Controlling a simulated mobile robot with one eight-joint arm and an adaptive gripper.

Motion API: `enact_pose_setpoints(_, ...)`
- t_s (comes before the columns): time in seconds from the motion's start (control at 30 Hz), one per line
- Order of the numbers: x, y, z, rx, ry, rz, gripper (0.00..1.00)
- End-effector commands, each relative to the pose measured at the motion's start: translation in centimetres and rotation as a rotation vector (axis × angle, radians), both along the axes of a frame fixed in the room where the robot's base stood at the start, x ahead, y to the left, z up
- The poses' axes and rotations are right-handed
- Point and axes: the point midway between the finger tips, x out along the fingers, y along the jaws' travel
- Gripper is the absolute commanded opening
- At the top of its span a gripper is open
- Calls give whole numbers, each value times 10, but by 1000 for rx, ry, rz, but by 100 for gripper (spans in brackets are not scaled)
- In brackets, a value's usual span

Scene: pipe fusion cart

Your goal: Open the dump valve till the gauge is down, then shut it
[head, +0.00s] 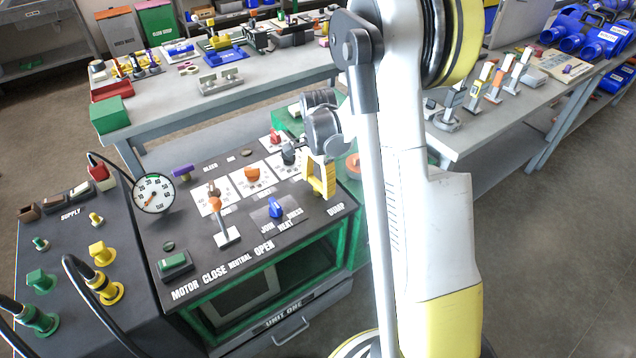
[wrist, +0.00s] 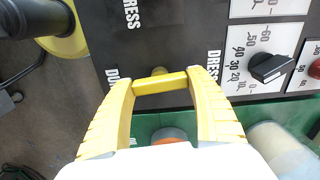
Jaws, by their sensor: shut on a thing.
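The dump valve's yellow bar handle (wrist: 160,84) lies crosswise between the fingers of my gripper (wrist: 162,77) in the wrist view, with a short yellow stem behind it. The gripper's yellow fingers touch both ends of the bar and are shut on it. In the head view my gripper (head: 320,187) is at the right end of the black panel, just above the DUMP label (head: 336,209). It hides the handle there. The round white gauge (head: 153,194) stands at the panel's left edge; its red needle is too small to read surely.
Close by on the panel (head: 195,256) are a blue knob (head: 276,207), an orange-topped lever (head: 221,222) and an orange knob (head: 252,174). A black knob (wrist: 268,68) sits near the gripper in the wrist view. Hoses and yellow fittings stand at the left.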

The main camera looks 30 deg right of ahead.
Motion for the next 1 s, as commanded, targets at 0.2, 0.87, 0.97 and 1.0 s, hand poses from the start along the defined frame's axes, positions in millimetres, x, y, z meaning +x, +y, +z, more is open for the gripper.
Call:
enact_pose_setpoints(0.2, 1, 0, 1, -1, -2, -41, 36)
enact_pose_setpoints(0.87, 0, 0, 0, 0, -1, -48, 89)
enact_pose_setpoints(0.97, 0, 0, 0, 0, -1, -48, 89)
enact_pose_setpoints(1.0, 0, 0, 1, 0, -1, -48, 89)
